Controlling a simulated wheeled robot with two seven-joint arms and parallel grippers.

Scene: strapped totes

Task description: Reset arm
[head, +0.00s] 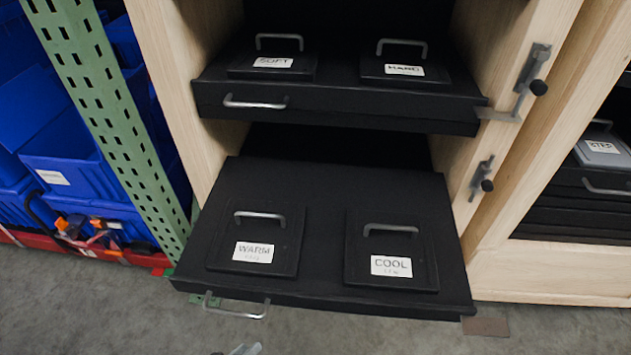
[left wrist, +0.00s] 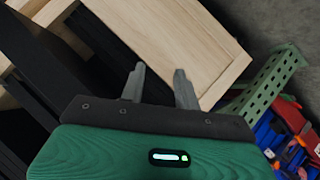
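My left gripper (head: 246,350) barely shows at the bottom edge of the head view, below the lower drawer's handle. In the left wrist view my left gripper (left wrist: 159,88) has its two grey fingers apart with nothing between them. My right gripper is in neither view. The lower black drawer (head: 330,183) is pulled out, with lids labelled WARM (head: 254,253) and COOL (head: 391,266). The upper black drawer (head: 340,104) is pulled out less, with lids labelled SOFT (head: 273,63) and HARD (head: 403,71). My left gripper appears apart from the drawers.
A wooden cabinet frame (head: 172,83) surrounds the drawers, with metal latches (head: 482,179) on its right post. A green perforated post (head: 105,105) and blue bins (head: 75,165) stand at left. The grey floor (head: 400,335) in front is clear.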

